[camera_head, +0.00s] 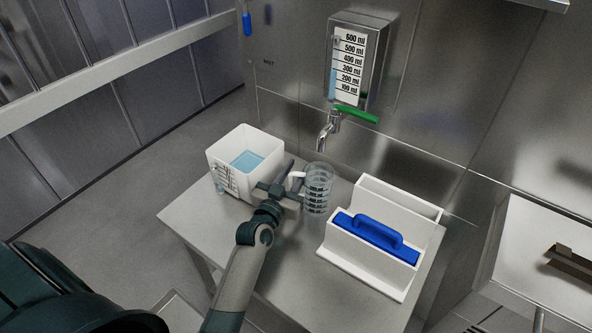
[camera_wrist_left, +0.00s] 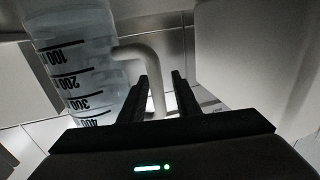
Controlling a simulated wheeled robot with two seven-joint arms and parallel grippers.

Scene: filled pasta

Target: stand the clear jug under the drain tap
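The clear jug (camera_head: 318,191) with black graduation marks stands upright on the small table, below the drain tap (camera_head: 328,132) in the head view; I cannot tell if it is exactly under the spout. The tap has a green lever and sticks out of the steel wall under a level gauge. My left gripper (camera_head: 287,184) is at the jug's left side. In the left wrist view the jug (camera_wrist_left: 78,65) appears upside down, and its pale handle (camera_wrist_left: 156,68) runs between the fingers of my left gripper (camera_wrist_left: 163,78), with a gap beside it. My right gripper is not in view.
A white square container (camera_head: 262,138) with bluish liquid stands left of my left gripper on the table (camera_head: 185,222). A white holder (camera_head: 345,258) with a blue-handled tool (camera_head: 375,238) stands right of the jug. The table's front is clear. A steel basin is at far right.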

